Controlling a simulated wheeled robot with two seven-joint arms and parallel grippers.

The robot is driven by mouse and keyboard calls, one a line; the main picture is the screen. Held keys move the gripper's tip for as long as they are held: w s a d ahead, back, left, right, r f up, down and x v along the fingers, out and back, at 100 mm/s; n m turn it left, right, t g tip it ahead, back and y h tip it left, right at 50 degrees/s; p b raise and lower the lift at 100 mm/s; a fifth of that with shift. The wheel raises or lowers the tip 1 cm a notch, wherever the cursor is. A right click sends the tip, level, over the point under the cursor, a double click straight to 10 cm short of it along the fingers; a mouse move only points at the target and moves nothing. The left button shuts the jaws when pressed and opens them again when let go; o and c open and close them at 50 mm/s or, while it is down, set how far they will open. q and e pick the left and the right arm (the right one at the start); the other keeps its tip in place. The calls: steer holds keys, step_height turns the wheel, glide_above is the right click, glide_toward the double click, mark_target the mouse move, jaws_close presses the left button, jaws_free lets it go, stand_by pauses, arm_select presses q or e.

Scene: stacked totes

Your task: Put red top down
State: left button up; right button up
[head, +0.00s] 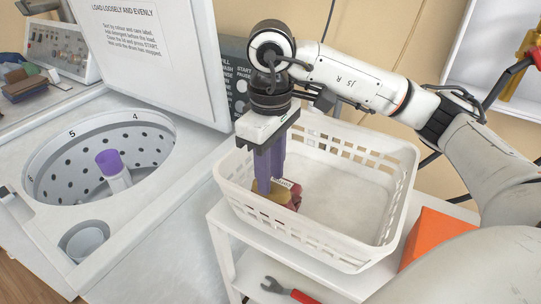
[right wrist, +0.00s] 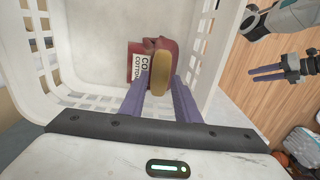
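The red top (right wrist: 163,46) is a small dark red bundle with a white label reading "COTTON" and a tan, rounded part at its near side. It is inside the white basket (head: 310,240), near its left end; in the head view the top (head: 294,193) is partly hidden by my fingers. My right gripper (head: 270,187) points down into the basket. Its purple fingers are shut on the tan part, one on each side, in the right wrist view (right wrist: 160,85). My left gripper (right wrist: 268,73) shows only at the right of that view; its finger gap is unclear.
The basket stands on a white shelf unit (head: 222,262). To the left is an open washer drum (head: 80,165) with a purple-topped post (head: 110,165) and a raised lid (head: 150,50). An orange box (head: 435,235) is at the right; a red-handled wrench (head: 285,290) lies below.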

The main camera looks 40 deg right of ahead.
steer(key=shift+r+p, duration=0.4)
steer(key=shift+r, duration=0.15)
step_height(320, 180, up, 12)
steer(key=p, duration=0.2)
stand_by(0.5)
